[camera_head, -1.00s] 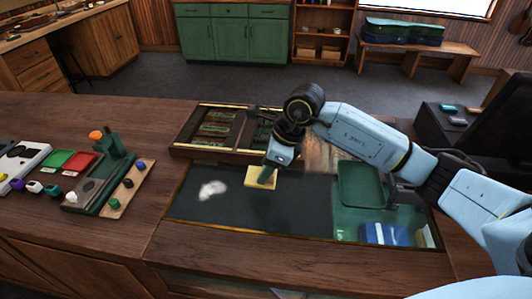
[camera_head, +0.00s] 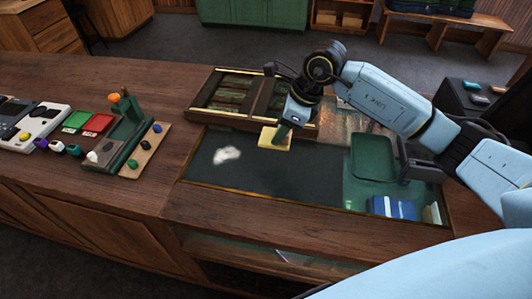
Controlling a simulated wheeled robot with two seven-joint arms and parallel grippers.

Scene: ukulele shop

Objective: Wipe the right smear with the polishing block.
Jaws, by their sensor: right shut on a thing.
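No second smear shows; the surface under the block is hidden. My left gripper is out of view.
A wooden divided case (camera_head: 222,115) stands just behind the mat. A green tray (camera_head: 373,157) and blue boxes (camera_head: 392,207) are to the right. A green stand (camera_head: 126,132) with small coloured pieces is at left. The mat's front is clear.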

